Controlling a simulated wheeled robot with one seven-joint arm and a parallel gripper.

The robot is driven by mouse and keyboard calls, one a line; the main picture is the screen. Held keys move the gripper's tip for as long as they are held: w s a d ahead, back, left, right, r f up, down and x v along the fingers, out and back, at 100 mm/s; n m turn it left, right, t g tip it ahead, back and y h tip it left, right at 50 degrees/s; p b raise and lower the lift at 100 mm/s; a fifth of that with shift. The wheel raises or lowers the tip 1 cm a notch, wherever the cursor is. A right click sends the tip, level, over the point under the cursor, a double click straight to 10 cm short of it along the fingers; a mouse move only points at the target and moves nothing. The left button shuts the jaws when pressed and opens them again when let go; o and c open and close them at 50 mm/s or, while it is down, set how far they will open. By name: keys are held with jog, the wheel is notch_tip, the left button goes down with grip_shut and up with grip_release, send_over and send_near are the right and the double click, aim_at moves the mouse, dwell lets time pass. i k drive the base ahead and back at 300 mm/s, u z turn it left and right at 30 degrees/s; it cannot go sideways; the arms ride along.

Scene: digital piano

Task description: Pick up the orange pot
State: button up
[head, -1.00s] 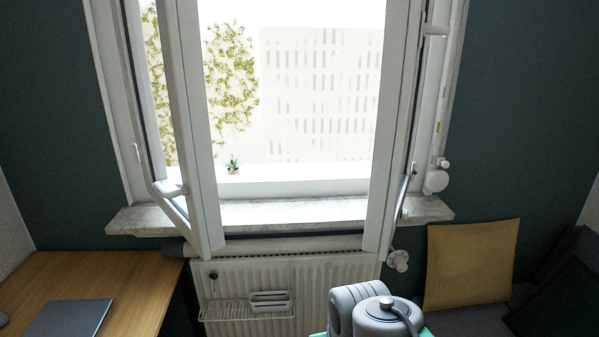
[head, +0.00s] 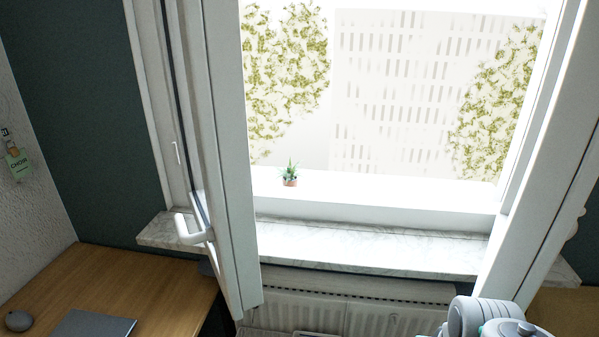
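A small orange pot (head: 290,182) with a spiky green plant (head: 290,171) stands upright on the white outer ledge (head: 390,199) of the open window, left of the middle of the head view. My arm shows only as a grey rounded part at the bottom right edge, well below and to the right of the pot. My gripper is not in the frame, so its opening cannot be seen.
An open window sash (head: 222,170) with a white handle stands just left of the pot. Another white sash (head: 548,170) is at right. A marble sill (head: 370,247) and radiator (head: 345,318) lie below. A wooden desk (head: 130,290) holds a grey laptop (head: 94,325).

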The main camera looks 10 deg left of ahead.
aim_at(290, 178)
jog(key=i, duration=0.45)
jog(key=u, duration=0.7)
